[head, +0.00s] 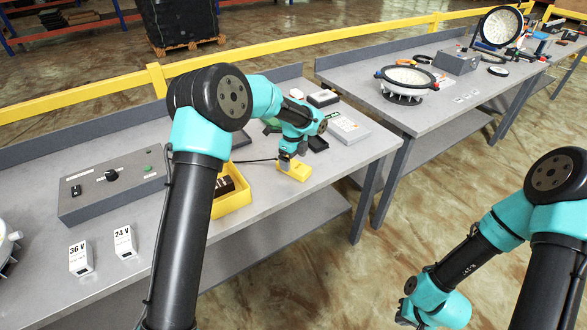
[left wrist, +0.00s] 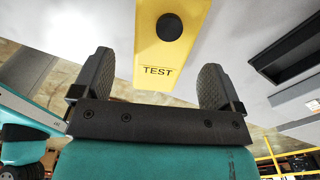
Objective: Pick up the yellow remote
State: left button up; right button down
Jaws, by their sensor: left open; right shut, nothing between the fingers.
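The yellow remote (head: 294,171) lies on the near workbench close to its front edge, with a dark cable by it. In the left wrist view the yellow remote (left wrist: 172,40) has a round black button and the word TEST. My left gripper (head: 287,157) is directly over the remote in the head view. In the left wrist view my left gripper (left wrist: 156,74) is open, with a finger on each side of the remote's TEST end. Gaps show on both sides. My right arm is at the lower right of the head view, away from the bench; its fingers are out of frame.
A yellow bin (head: 234,199) with dark items stands just left of the remote. A grey control box (head: 112,184) and two white blocks marked 36 V (head: 81,258) and 24 V (head: 124,241) are further left. A keypad device (head: 345,126) lies behind right. A second bench holds round lamps (head: 404,82).

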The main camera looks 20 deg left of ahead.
aim_at(293, 164)
pick_arm(q)
jog(key=shift+w+f, duration=0.1)
jog(key=shift+f, duration=1.6)
jog(key=c, duration=1.1)
jog(key=shift+r, duration=1.8)
jog(key=s+d, duration=0.1)
jog(key=s, duration=0.4)
jog(key=s+d+r, duration=0.1)
jog(key=s+d, duration=0.1)
jog(key=s, duration=0.3)
jog(key=s+d, duration=0.1)
jog(key=s, duration=0.4)
jog(key=shift+s+d+r, duration=0.2)
jog(key=shift+s, duration=0.05)
